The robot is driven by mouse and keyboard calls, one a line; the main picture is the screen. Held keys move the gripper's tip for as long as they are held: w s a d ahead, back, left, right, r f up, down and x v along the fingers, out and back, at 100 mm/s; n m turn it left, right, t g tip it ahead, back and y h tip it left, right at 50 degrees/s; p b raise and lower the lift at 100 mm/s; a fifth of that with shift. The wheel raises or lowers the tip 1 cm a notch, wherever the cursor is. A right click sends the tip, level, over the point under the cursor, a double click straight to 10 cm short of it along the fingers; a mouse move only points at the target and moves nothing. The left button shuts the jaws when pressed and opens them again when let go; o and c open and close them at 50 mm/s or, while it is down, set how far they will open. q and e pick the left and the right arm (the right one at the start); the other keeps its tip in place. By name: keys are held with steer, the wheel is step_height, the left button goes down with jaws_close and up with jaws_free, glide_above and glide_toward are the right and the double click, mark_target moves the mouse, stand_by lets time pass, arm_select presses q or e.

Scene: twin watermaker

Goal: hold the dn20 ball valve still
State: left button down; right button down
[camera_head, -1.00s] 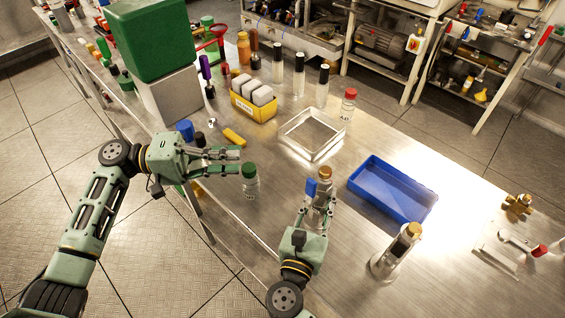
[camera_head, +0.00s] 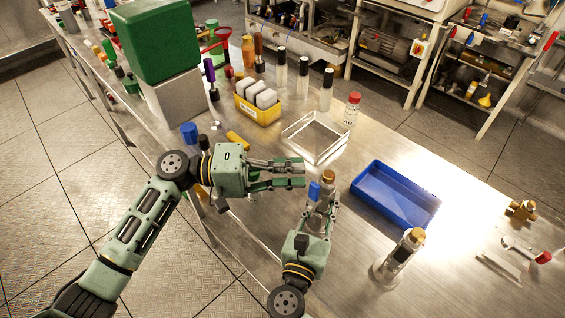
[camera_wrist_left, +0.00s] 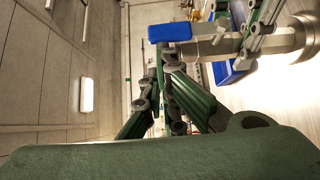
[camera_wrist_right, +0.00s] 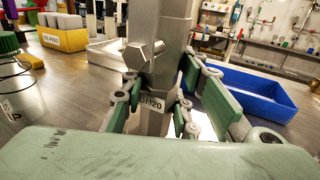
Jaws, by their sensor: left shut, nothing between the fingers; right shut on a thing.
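The dn20 ball valve (camera_head: 326,190) stands upright on the bench, with a brass top and a blue handle (camera_head: 314,191). In the right wrist view its grey body (camera_wrist_right: 172,35) carries a DN20 label. My right gripper (camera_head: 319,217) is shut on the valve's lower body. My left gripper (camera_head: 304,173) is shut and empty, with its fingertips close to the blue handle. In the left wrist view the handle (camera_wrist_left: 170,32) lies just past the fingers. I cannot tell whether they touch it.
A blue tray (camera_head: 417,214) lies right of the valve. A similar brass-topped fitting (camera_head: 397,260) stands at the front right. A clear square tray (camera_head: 318,155) and a yellow bin (camera_head: 258,113) are behind. The bench between the blue tray and that fitting is bare.

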stand_by(0.4)
arm_select(q)
steer(key=shift+s+d+r, duration=0.15)
steer(key=shift+r, duration=0.05)
